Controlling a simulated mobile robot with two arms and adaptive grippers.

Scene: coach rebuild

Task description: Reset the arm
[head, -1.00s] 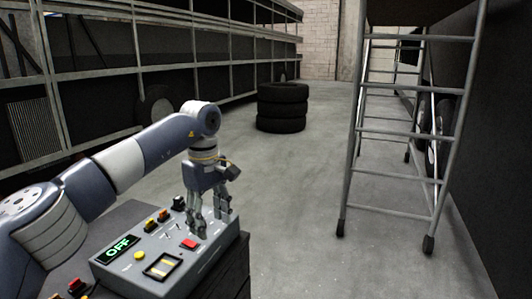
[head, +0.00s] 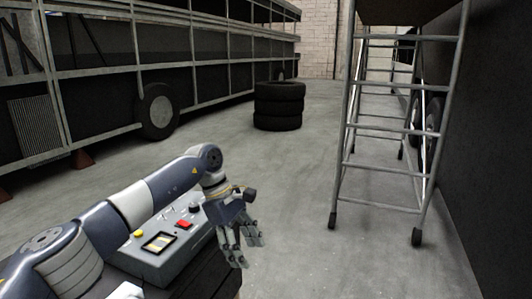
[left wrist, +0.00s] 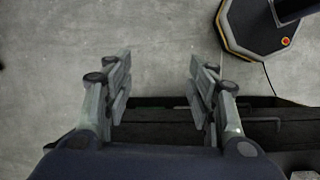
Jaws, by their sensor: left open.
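My left arm comes in from the left in the head view and reaches across a grey control box. My left gripper (head: 242,254) is just right of the box, pointing down, with nothing between its fingers. In the left wrist view the two fingers (left wrist: 160,88) stand wide apart over bare concrete and a dark edge. My right gripper is out of view.
The control box (head: 172,262) has a red switch, a yellow button and a small panel; my arm hides part of it. A tyre stack (head: 279,106) stands mid-floor. A metal ladder (head: 341,172) stands at right. A bus frame (head: 110,72) lines the left. Open concrete floor lies between.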

